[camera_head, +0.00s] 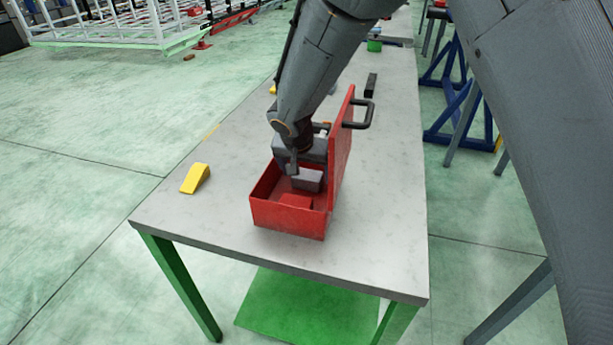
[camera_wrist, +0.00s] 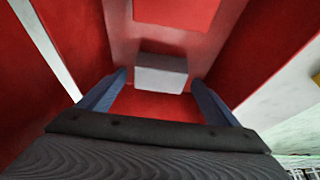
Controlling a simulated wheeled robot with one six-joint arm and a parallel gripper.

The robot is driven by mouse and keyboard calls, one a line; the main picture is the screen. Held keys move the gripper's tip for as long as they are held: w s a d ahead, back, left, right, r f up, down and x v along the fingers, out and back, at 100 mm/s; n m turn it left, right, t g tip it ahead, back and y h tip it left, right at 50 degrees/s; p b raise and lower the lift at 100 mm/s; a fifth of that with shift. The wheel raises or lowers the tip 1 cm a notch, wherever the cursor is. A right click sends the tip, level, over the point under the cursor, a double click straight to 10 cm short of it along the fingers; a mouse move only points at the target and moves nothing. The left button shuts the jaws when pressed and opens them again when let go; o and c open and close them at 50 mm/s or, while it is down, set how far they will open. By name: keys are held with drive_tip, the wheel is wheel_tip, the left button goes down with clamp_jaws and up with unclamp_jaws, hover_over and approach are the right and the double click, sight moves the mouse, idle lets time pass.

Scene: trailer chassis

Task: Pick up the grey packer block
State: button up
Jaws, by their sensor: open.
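The grey packer block (camera_head: 307,180) lies inside the open red box (camera_head: 287,217), toward its far part. It also shows in the wrist view (camera_wrist: 161,72), just beyond and between my fingertips. My gripper (camera_head: 290,167) reaches down into the box from above, at the left of the block in the head view. In the wrist view its two blue-grey fingers (camera_wrist: 158,82) are spread apart with nothing clasped between them. I cannot tell whether a finger touches the block. A red block (camera_head: 296,201) lies in the near part of the box.
The box's red lid (camera_head: 342,150) stands upright on the right, with a dark handle (camera_head: 360,113). A yellow wedge (camera_head: 195,178) lies on the grey table (camera_head: 200,220) to the left. A black bar (camera_head: 371,85) lies behind the lid. The table's near left is clear.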

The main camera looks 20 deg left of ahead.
drive_tip(key=shift+x, duration=0.95)
drive_tip(key=c, duration=2)
drive_tip(key=shift+r, duration=0.1)
clamp_jaws()
drive_tip(key=shift+r, duration=0.1)
